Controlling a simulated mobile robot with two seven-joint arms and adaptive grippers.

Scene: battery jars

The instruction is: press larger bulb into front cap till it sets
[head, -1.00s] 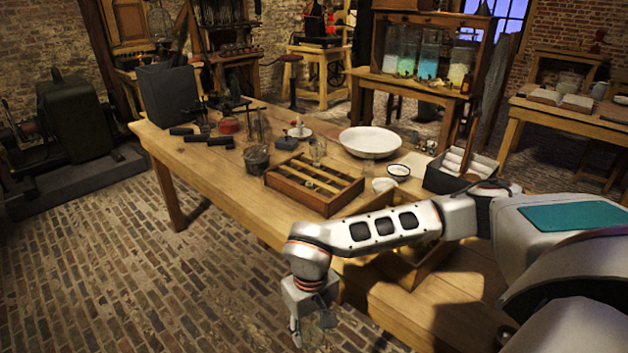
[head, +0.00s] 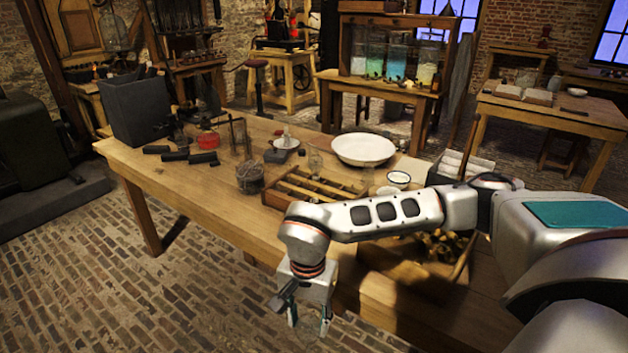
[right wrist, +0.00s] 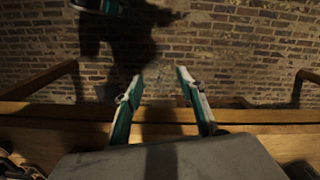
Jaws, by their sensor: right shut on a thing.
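My right gripper (head: 309,321) hangs low in front of the table's near edge in the head view, pointing down. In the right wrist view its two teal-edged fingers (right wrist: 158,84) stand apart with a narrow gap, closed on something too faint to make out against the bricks. I cannot tell whether it is the larger bulb. No front cap can be picked out. A small clear glass (head: 316,161) stands behind the slatted wooden rack (head: 283,200) on the table. My left gripper does not show in the head view.
Open brick floor (head: 120,290) lies in front.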

